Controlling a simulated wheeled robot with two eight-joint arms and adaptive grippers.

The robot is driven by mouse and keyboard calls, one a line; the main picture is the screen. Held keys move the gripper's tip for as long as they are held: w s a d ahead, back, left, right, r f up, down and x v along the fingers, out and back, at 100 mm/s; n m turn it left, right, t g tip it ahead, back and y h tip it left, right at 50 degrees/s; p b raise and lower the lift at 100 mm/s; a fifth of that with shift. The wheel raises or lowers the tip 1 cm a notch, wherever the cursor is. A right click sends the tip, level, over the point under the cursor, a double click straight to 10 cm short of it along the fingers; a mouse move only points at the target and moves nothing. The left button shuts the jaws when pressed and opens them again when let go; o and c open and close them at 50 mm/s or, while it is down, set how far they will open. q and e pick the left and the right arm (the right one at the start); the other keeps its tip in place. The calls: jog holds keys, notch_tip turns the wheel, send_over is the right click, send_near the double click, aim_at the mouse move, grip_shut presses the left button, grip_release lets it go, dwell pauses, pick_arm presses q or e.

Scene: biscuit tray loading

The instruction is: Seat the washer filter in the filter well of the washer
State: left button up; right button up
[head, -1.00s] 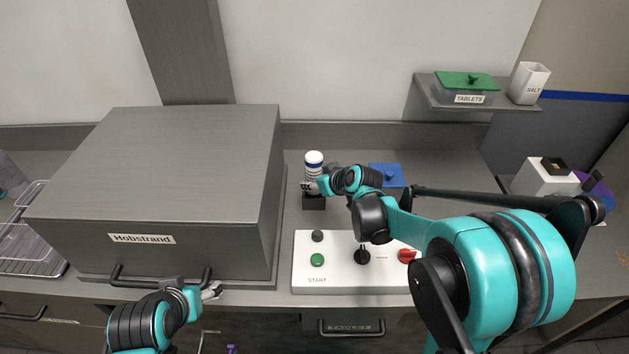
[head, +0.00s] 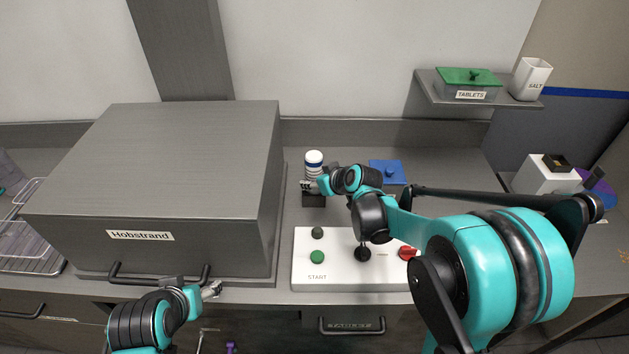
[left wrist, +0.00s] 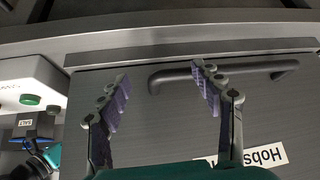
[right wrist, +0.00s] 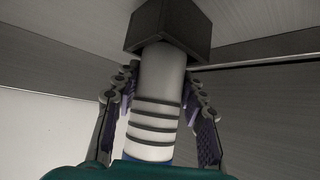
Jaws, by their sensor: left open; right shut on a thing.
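My right gripper (head: 313,186) is shut on the filter. In the right wrist view the filter (right wrist: 158,80) lies between the fingers, with the block (right wrist: 168,24) at its far end. My left gripper (left wrist: 160,76) is open and empty by the hood handle (left wrist: 225,75).
A white control panel (head: 305,268) with a green START button and a red knob lies in front of the filter. A blue thing (head: 386,172) lies behind my right arm. A shelf (head: 428,95) holds a tablets box and a salt cup. A wire rack stands at far left.

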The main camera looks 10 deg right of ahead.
jog(key=shift+r+p, duration=0.35)
jog(key=shift+r, duration=0.2)
jog(key=shift+f+b, duration=0.85)
jog(key=shift+f, duration=0.05)
dwell(1.1)
jog(key=o, duration=1.2)
jog(key=shift+o, duration=0.2)
jog(key=shift+r, duration=0.1)
jog(key=v, duration=1.2)
